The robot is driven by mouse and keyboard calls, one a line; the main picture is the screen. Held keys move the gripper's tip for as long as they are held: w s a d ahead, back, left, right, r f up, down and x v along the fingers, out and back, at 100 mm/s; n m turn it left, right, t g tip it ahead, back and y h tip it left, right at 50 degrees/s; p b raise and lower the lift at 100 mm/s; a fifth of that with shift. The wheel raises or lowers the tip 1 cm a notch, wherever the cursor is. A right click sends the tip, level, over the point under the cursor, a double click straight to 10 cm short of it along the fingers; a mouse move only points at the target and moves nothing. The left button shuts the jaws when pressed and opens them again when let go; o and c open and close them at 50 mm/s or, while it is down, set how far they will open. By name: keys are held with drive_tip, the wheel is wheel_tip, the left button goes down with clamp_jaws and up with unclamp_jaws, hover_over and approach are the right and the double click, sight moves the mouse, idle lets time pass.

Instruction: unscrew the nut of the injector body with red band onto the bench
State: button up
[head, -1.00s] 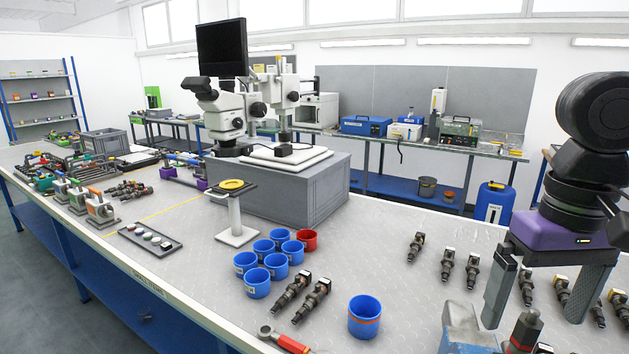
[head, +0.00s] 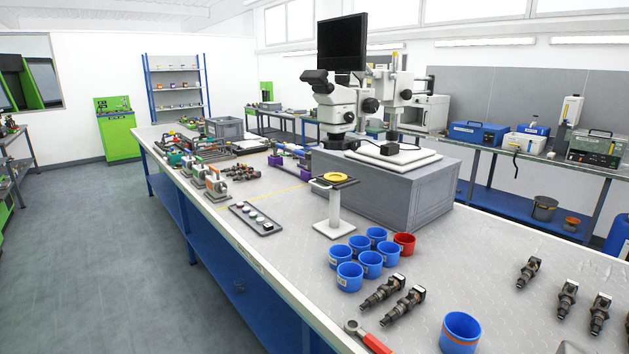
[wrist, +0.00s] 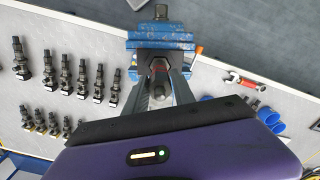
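In the wrist view, the injector body with red band (wrist: 159,66) stands in the jaws of a blue vise (wrist: 160,38), seen from above. My gripper (wrist: 161,78) is over it, with one finger on each side of the body. The fingers stand apart and look open; I cannot see clear contact with the body. The nut is hard to make out between the fingers. The head view shows neither my gripper nor the vise.
Several injectors (wrist: 60,72) lie in rows left of the vise. A red-handled wrench (wrist: 245,82) lies to the right. The head view shows blue cups (head: 350,276), a red cup (head: 404,244), two injectors (head: 402,305) and a separate blue cup (head: 460,332) on the bench.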

clamp_jaws()
drive_tip(key=shift+r, duration=0.2)
drive_tip(key=shift+r+p, duration=3.65)
drive_tip(key=shift+p, duration=0.05)
